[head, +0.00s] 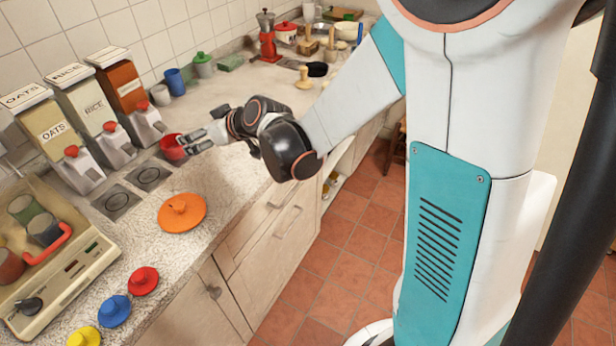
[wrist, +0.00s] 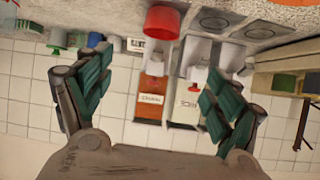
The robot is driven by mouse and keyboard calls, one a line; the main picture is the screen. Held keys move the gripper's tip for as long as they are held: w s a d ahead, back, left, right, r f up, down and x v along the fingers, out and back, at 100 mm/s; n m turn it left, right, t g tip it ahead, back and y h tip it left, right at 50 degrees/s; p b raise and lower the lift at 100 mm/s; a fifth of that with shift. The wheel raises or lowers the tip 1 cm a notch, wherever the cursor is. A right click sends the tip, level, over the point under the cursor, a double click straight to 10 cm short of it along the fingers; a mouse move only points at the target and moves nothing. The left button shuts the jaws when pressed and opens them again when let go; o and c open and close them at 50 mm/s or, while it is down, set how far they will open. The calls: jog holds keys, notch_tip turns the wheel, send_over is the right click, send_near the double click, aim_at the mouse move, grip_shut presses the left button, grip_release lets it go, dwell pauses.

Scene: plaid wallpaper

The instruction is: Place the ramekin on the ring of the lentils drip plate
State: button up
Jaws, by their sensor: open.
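The red ramekin (head: 173,147) stands upright in front of the orange-filled dispenser (head: 122,82), in line with the two bare drip plates. It also shows at the top of the wrist view (wrist: 162,22). A third plate beneath it is mostly hidden, so I cannot tell exactly how it sits on the ring. My gripper (head: 190,141) is open just right of the ramekin in the head view. In the wrist view my fingers (wrist: 155,100) are spread wide, with nothing between the tips and the ramekin beyond them.
Bare drip plates (head: 148,177) (head: 116,202) lie before the rice dispenser (head: 92,108) and oats dispenser (head: 52,130). An orange lid (head: 182,212) lies nearby on the counter. Cups (head: 175,82) stand behind my gripper. A beige appliance (head: 60,275) is at left.

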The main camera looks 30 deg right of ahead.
jog(key=s+d+r+m+g+h, duration=0.1)
jog(key=s+d, duration=0.3)
jog(key=s, duration=0.5)
jog(key=s+d+r+m+g+h, duration=0.1)
jog(key=s+d, duration=0.4)
jog(key=s, duration=0.5)
jog(key=s+d+r+m+g+h, duration=0.1)
jog(key=s+d+r+m+h, duration=0.1)
jog(key=s, duration=0.8)
jog(key=d+m+h, duration=0.1)
jog(key=d+h, duration=0.1)
jog(key=d, duration=0.1)
jog(key=shift+s+d+r+m, duration=0.15)
jog(key=shift+s+r+m, duration=0.1)
jog(key=shift+r+m, duration=0.05)
